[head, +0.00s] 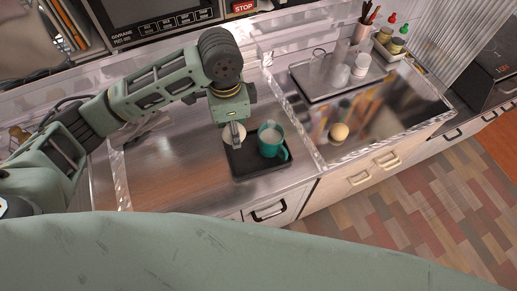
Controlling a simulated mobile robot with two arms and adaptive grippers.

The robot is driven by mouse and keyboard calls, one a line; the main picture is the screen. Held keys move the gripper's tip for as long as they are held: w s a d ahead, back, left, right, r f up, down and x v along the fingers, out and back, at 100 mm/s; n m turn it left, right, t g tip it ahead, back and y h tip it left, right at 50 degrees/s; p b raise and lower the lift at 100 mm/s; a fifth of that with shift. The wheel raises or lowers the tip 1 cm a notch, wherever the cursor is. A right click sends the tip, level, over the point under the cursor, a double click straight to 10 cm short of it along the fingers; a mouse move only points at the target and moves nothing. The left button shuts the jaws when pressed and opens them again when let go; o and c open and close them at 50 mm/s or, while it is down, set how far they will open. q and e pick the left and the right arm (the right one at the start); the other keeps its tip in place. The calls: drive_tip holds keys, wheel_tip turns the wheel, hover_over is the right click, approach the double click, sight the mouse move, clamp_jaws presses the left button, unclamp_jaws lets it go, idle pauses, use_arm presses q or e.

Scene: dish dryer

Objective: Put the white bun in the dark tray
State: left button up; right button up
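A round whitish thing, apparently the white bun (228,136), is at the back left corner of the dark tray (265,170). My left gripper (235,137) points down right over it, and its fingers cover part of it. I cannot tell whether the fingers are shut on the bun or only in front of it, nor whether the bun rests on the tray. A teal mug (270,142) with pale contents stands on the same tray, just right of the gripper. My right gripper is not in view.
The counter left of the dark tray is clear.

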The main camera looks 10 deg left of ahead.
use_arm(q)
drive_tip(key=m, duration=0.1)
drive_tip(key=f+m, duration=0.1)
drive_tip(key=d+f+m, duration=0.1)
drive_tip(key=shift+w+f, duration=0.15)
drive_tip(key=shift+w, duration=0.2)
drive_tip(key=p, duration=0.1)
hover_over(242, 158)
wheel_tip(242, 158, down, 5)
drive_tip(key=shift+a+f, duration=0.1)
drive_tip(key=shift+f+p, duration=0.4)
drive_tip(key=shift+f, duration=2.05)
drive_tip(key=shift+f, duration=0.1)
drive_tip(key=o, duration=1.2)
wheel_tip(242, 158, up, 12)
drive_tip(key=shift+r+b, duration=0.15)
drive_tip(key=shift+b, duration=0.45)
drive_tip(key=shift+s, duration=0.1)
